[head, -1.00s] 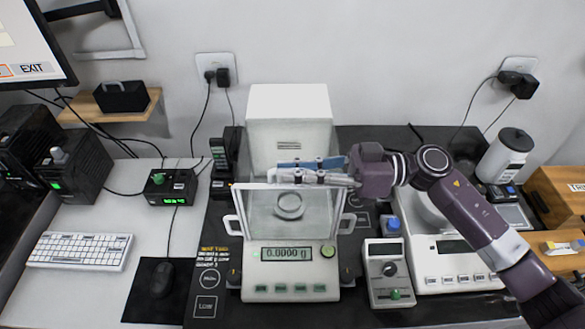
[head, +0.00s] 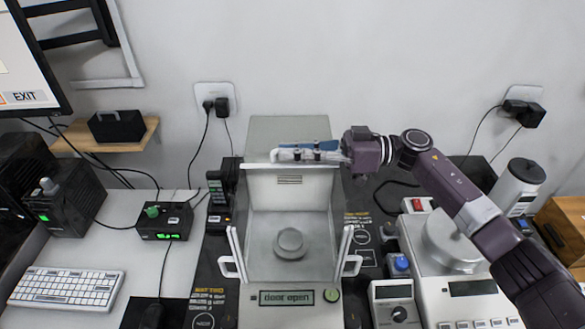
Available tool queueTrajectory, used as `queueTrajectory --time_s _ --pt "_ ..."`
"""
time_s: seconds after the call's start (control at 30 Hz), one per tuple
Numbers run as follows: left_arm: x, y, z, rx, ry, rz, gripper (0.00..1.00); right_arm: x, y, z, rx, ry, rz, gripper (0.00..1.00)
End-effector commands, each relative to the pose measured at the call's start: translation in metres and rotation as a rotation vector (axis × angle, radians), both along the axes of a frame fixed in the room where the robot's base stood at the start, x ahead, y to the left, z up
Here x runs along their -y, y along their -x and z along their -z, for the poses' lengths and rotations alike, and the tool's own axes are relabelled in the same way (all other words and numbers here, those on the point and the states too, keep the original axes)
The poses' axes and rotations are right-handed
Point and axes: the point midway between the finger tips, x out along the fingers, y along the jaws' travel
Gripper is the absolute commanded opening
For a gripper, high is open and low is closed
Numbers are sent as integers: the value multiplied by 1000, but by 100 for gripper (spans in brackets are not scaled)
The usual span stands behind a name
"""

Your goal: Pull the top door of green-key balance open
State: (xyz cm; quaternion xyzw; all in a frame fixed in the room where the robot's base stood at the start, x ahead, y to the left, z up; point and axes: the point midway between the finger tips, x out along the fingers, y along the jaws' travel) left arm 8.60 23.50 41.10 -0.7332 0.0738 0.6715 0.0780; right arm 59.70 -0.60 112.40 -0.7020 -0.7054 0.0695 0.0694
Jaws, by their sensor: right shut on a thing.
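The green-key balance (head: 268,315) stands in the middle of the head view. Its display reads "door open" and its green key (head: 332,295) is at the right of the display. The round pan (head: 290,243) shows in the open-topped weighing chamber. The top door (head: 280,130) is slid back over the rear housing, as a grey pane. My right gripper (head: 297,155) is at the front edge of this door and shut on it, with the fingers hiding the grasped part. My left gripper is not in view.
Side door handles stick out at left (head: 229,267) and right (head: 351,266) of the chamber. A second balance (head: 470,290) stands at right, under my right arm. A control box (head: 392,300) lies between them. A keyboard (head: 66,287) is at left; the wall is behind.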

Motion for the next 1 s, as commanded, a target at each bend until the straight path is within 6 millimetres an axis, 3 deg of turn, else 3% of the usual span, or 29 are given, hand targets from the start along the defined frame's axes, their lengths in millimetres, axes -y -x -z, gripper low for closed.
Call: queueTrajectory --time_s 0.13,0.53,0.57,0.7,1.0 --pt "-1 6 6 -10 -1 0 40 1 -11 0 1 0 7 0" --pt "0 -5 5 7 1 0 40 1 -12 -1 0 0 6 0" --pt "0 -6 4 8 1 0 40 1 -12 -1 0 0 6 12" --pt "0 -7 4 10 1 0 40 1 -12 -1 1 1 4 26" --pt "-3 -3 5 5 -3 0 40 2 -11 -1 1 1 2 26"
